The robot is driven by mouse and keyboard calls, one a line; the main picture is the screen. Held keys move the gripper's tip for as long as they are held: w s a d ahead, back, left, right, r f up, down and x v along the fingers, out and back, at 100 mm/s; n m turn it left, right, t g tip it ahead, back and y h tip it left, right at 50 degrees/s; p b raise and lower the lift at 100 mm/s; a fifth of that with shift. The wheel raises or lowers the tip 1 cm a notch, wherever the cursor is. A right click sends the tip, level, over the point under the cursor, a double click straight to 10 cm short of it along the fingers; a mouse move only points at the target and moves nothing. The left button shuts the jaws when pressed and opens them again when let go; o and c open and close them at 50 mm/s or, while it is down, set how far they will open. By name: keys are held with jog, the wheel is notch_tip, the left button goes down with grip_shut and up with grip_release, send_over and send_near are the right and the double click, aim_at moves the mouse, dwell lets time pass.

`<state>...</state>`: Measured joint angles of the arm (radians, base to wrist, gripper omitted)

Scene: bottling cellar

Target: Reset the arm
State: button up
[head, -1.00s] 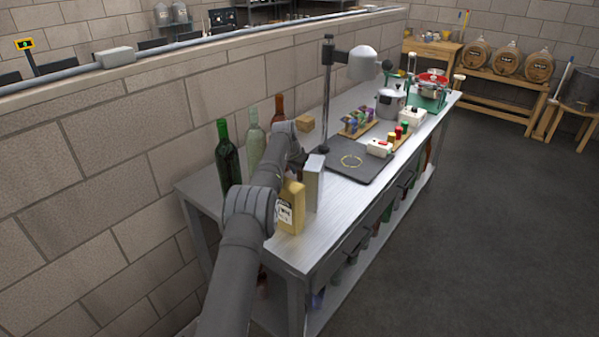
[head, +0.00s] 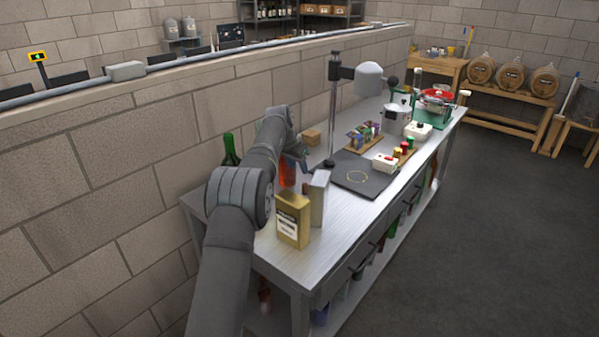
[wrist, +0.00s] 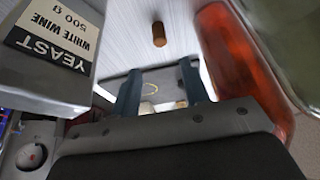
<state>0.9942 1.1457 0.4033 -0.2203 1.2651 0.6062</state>
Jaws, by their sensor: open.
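My gripper (wrist: 162,84) is open and empty; its two blue-grey fingers stand apart in the wrist view. In the head view my gripper (head: 300,155) is over the left part of the metal bench, above and behind the boxes, and its fingers are too small to make out. A grey-white carton marked yeast, white wine (wrist: 60,60) fills the left of the wrist view, close to my gripper. A red-orange bottle (wrist: 240,70) is close on the right. A cork (wrist: 158,35) lies on the bench top beyond the fingertips.
A yellow box (head: 292,222) and a grey box (head: 319,198) stand at the bench's near end. A green bottle (head: 230,150) is partly hidden by my arm. A dark mat (head: 375,172) with a yellow ring lies near the stand's post (head: 332,110). The wall is close on the left.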

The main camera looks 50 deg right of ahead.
aim_at(305, 185)
dwell(0.4)
jog(key=x, duration=1.2)
jog(key=shift+a+f, duration=0.1)
jog(key=shift+f, duration=0.05)
notch_tip(305, 185, up, 3)
jog(key=shift+f, duration=0.25)
jog(key=shift+r, duration=0.5)
jog(key=shift+f, duration=0.1)
